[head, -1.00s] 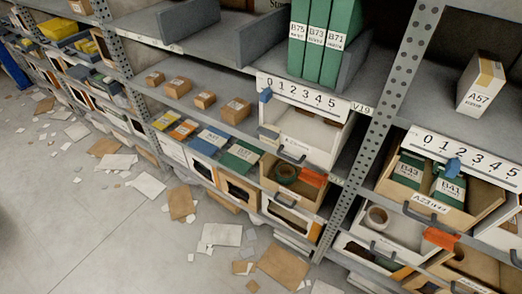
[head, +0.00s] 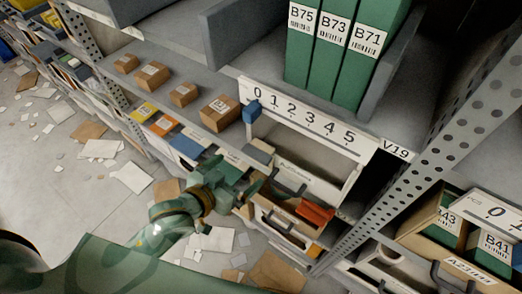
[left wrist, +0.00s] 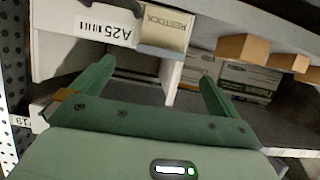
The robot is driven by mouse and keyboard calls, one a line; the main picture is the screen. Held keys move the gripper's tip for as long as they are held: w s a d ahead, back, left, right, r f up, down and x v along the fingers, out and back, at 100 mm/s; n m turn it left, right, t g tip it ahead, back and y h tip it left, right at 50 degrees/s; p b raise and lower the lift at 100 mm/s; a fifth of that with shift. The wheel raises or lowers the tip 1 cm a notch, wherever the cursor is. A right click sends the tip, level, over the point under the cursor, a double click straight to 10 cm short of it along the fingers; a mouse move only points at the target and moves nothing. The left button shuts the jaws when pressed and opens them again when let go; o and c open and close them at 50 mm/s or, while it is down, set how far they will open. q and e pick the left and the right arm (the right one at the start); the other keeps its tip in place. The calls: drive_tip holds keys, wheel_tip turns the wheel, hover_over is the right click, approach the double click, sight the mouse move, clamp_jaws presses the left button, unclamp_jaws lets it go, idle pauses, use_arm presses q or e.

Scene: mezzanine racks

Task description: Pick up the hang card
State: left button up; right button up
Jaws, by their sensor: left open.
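The hang card (head: 258,151) looks like the small beige card at the left front of the white bin under the number scale. It also shows in the left wrist view (left wrist: 165,27), upside down, with RESTOCK printed on it, beside a white A25 label (left wrist: 103,25). My left gripper (head: 240,172) is just below the card in the head view. In the left wrist view my left gripper (left wrist: 158,76) is open and empty, its fingers spread with the card beyond the gap between them. My right gripper is in neither view.
The white bin (head: 318,140) has a number scale with a blue slider (head: 252,111). An orange flag (head: 316,212) hangs on a lower bin. Small brown boxes (head: 219,113) stand on the shelf to the left. Green binders (head: 335,50) stand above. A perforated rack post (head: 440,150) is at right.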

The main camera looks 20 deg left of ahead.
sight(255, 155)
use_arm(q)
drive_tip(key=x, duration=0.3)
drive_tip(key=shift+w+d+f+b, duration=0.1)
drive_tip(key=shift+w+f+b, duration=0.1)
drive_tip(key=shift+w+b, duration=0.1)
drive_tip(key=x, duration=0.1)
drive_tip(key=b+x, duration=0.1)
drive_tip(key=x, duration=0.3)
drive_tip(key=shift+w+r, duration=0.25)
drive_tip(key=shift+r, duration=0.1)
drive_tip(key=shift+s, duration=0.1)
drive_tip(key=shift+c, duration=0.9)
drive_tip(key=c, duration=0.8)
